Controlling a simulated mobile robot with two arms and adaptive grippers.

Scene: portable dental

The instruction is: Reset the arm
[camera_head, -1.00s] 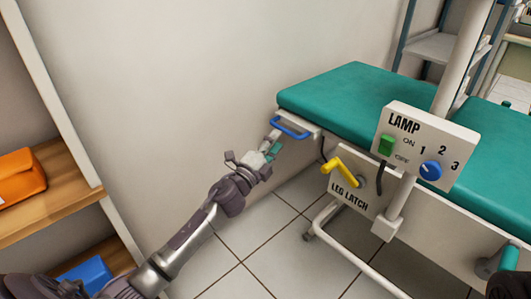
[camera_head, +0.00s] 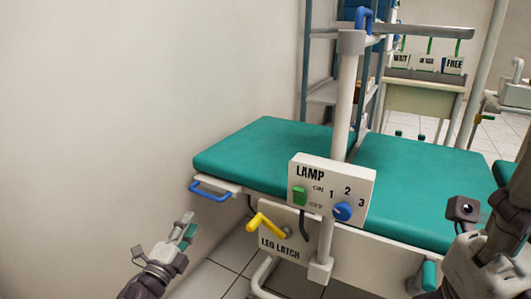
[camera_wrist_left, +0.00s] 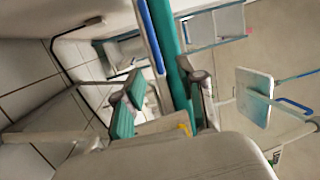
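My left gripper (camera_head: 186,230) is at the lower left in the head view, below and apart from the blue handle (camera_head: 210,193) of the teal couch (camera_head: 250,150). Its fingers stand apart with nothing seen between them. In the left wrist view, its fingers (camera_wrist_left: 165,105) frame the gap, with the blue handle (camera_wrist_left: 152,38) beyond at the top. My right gripper's pale body (camera_head: 470,265) is at the lower right in the head view.
The yellow leg latch lever (camera_head: 266,225) and the lamp panel (camera_head: 331,188) with a green switch and blue knob are on the couch's near side. A blank wall (camera_head: 90,120) is at left.

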